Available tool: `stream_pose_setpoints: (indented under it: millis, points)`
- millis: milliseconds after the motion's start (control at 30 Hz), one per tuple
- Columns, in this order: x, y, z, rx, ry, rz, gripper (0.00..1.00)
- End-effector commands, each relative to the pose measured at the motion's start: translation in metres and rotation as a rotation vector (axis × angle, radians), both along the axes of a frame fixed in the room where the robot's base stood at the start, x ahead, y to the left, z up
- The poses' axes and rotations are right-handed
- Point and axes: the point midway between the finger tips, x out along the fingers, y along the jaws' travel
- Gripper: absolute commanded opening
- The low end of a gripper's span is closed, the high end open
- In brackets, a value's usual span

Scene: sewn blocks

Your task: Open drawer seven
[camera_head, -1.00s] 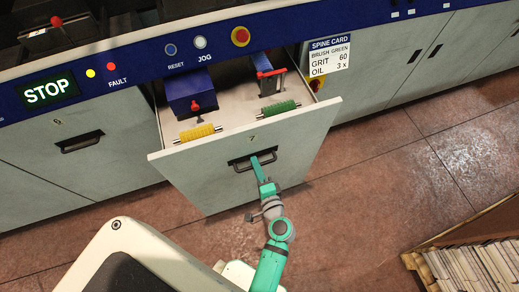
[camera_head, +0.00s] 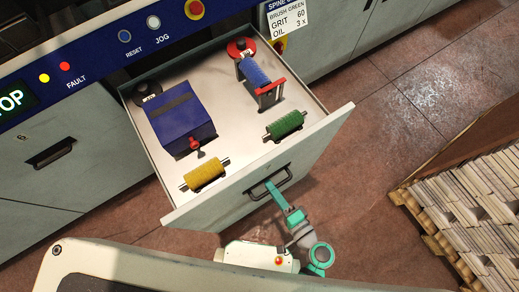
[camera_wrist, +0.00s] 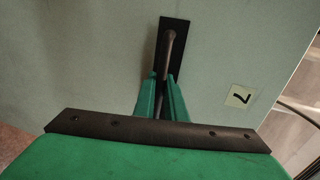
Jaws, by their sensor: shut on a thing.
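Drawer seven (camera_head: 240,194) stands well out of the cabinet, its inside open to view. The wrist view shows the label 7 (camera_wrist: 240,96) on its front. Its dark bar handle (camera_head: 285,178) is on the front face and also shows in the wrist view (camera_wrist: 169,45). My gripper (camera_head: 272,188) is at the handle, with its green fingers (camera_wrist: 162,92) on either side of the bar, shut on it. The fingers hide part of the handle.
In the drawer lie a blue box (camera_head: 180,118), a yellow brush roller (camera_head: 204,174), a green one (camera_head: 285,125) and a blue one (camera_head: 254,73) by a red bracket. Bare floor (camera_head: 360,170) lies between.

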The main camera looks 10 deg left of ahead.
Motion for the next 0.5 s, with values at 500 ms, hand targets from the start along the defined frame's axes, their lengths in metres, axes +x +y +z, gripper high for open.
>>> stream_pose_setpoints:
  millis: [500]
  points:
    - [-0.0115,-0.0062,-0.0028,0.003,0.008,0.002,0.00]
